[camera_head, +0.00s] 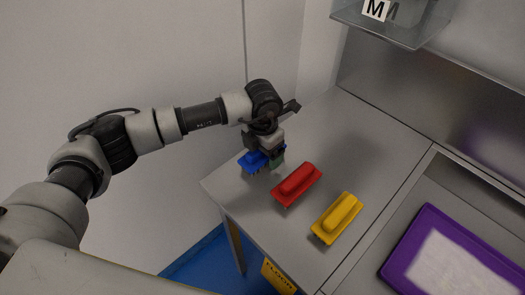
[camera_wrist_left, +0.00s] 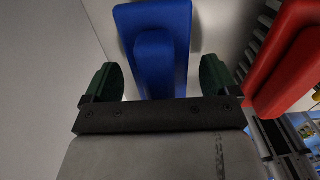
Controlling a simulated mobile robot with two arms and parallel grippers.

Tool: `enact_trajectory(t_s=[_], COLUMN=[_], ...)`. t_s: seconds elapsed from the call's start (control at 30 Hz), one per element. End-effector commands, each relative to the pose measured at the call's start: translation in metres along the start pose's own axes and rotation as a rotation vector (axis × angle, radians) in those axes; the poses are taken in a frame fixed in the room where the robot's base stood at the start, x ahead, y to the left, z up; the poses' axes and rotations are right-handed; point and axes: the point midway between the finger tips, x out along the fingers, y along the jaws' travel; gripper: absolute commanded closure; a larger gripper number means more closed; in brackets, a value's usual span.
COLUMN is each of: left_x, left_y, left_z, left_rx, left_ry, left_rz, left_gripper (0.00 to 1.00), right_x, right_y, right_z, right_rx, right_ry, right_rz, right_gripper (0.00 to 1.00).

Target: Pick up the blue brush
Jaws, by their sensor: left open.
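The blue brush (camera_head: 250,161) lies on the grey table near its left corner, partly hidden by my left gripper in the head view. In the left wrist view the blue brush (camera_wrist_left: 155,25) has its raised handle between my fingers. My left gripper (camera_wrist_left: 160,78) is open, with one green-tipped finger on each side of the handle and a gap showing. It also shows in the head view (camera_head: 270,158), pointing down over the brush. I cannot tell whether the fingers touch the brush. My right gripper is in neither view.
A red brush (camera_head: 297,184) lies just right of the blue one, close to my left gripper. A yellow brush (camera_head: 337,217) lies further right. A purple tray (camera_head: 408,250) sits in the recess at right. A clear bin marked M (camera_head: 385,30) hangs above.

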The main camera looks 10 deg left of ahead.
Motion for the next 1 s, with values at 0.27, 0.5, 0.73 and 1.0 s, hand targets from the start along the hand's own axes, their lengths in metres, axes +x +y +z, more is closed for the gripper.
enact_trajectory(t_s=[0.27,0.5,0.73,1.0], left_x=[0.0,0.0,-0.001,-0.015], left_y=[0.0,0.0,0.0,0.0], left_z=[0.0,0.0,0.0,0.001], left_rx=[0.0,0.0,0.0,0.0], left_ry=[0.0,0.0,-0.001,-0.003], left_rz=[0.0,0.0,0.0,0.001], left_gripper=[0.27,0.64,0.73,0.73], right_x=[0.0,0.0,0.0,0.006], right_y=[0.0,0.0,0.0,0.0], right_z=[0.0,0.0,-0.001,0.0], right_rx=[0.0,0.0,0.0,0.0], right_ry=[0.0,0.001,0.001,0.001], right_rz=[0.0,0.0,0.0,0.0], right_gripper=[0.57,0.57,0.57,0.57])
